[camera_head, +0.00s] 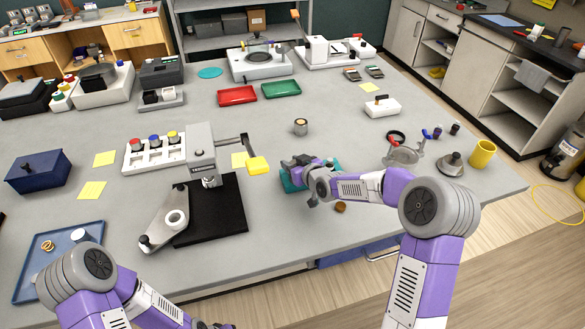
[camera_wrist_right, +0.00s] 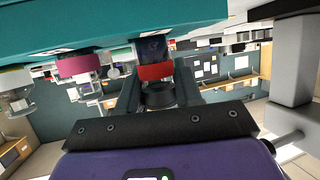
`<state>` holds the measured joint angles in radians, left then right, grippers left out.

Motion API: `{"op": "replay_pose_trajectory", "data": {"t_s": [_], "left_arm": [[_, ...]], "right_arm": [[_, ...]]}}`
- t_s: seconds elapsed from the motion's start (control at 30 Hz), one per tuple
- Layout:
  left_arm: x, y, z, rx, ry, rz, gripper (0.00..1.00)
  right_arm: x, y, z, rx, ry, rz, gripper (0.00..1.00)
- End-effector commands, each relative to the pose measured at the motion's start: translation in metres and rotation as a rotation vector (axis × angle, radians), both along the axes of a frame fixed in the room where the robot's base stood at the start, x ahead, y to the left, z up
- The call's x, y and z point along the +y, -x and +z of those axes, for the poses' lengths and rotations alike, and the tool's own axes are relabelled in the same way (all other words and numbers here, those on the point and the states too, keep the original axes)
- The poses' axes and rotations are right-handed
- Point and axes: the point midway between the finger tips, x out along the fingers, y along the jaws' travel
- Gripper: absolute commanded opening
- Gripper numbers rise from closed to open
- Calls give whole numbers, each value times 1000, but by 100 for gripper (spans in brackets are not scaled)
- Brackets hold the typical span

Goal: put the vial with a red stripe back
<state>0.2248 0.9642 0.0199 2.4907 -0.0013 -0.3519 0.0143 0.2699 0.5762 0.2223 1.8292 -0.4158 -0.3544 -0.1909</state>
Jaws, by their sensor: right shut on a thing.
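The vial with a red stripe (camera_wrist_right: 155,72) is dark with a red band, between the fingers of my right gripper (camera_wrist_right: 158,92) in the right wrist view. My right gripper is shut on it. The vial's far end meets the edge of a teal block (camera_wrist_right: 60,30); I cannot tell whether it sits in it. A part with a magenta band (camera_wrist_right: 79,65) is beside it at the same edge. In the head view my right gripper (camera_head: 298,172) covers most of the teal block (camera_head: 288,184), and the vial is hidden. Only a dark bit of my left gripper (camera_head: 218,325) shows at the bottom edge.
Left of the teal block stand a grey lever device (camera_head: 202,150), a black mat (camera_head: 215,210) and a white rack (camera_head: 135,160) with coloured caps. A small brown object (camera_head: 340,207) lies near the front edge. A metal clamp (camera_head: 402,155) and yellow cup (camera_head: 482,154) stand right.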

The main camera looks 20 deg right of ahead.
Motion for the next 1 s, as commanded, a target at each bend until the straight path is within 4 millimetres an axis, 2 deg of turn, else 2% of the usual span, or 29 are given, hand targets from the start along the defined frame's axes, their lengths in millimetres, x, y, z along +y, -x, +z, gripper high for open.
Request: {"op": "replay_pose_trajectory", "data": {"t_s": [0.03,0.1,0.43,0.47,0.6,0.63,1.0], "left_arm": [[0,0,-3,0,0,0,50],[0,0,-3,0,0,0,50],[0,0,-7,0,0,0,50],[0,0,-7,0,0,0,50],[0,0,-6,0,0,0,50],[0,0,-6,0,0,0,50],[0,0,-1,0,0,0,50]], "right_arm": [[0,0,-10,3,0,1,6],[0,0,-14,1,0,1,6],[0,0,-16,0,1,0,6],[0,0,-16,0,0,0,36],[0,0,-15,0,0,0,58],[0,0,-15,0,0,0,60],[0,0,-11,0,0,0,60]]}}
